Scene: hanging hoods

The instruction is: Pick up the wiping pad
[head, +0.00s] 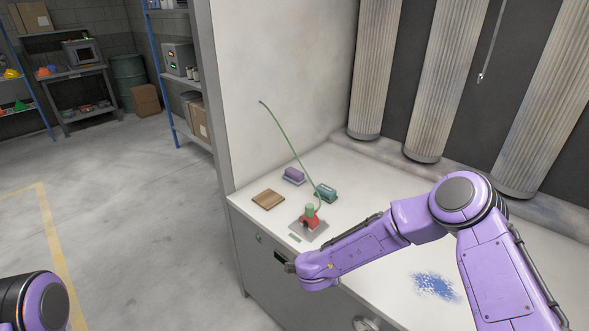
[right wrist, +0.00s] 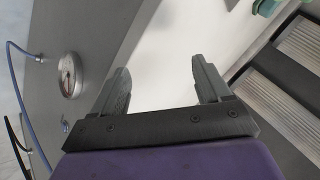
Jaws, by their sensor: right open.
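A purple block (head: 293,174) rests on a small tray at the back of the white worktop, and a teal block (head: 326,191) lies right of it. I cannot tell for sure which of them is the wiping pad. My right arm reaches in from the right over the worktop's front edge. My right gripper (right wrist: 161,75) is open and empty in the right wrist view, apart from both blocks. In the head view the gripper is mostly hidden at the arm's end. My left gripper is out of view; only part of my left arm shows at bottom left.
A red-and-green device (head: 309,217) with a thin green stalk stands on a grey plate, beside a wooden board (head: 268,199). A blue powdery patch (head: 434,286) marks the worktop (head: 375,205). A round gauge (right wrist: 69,74) is on the cabinet front.

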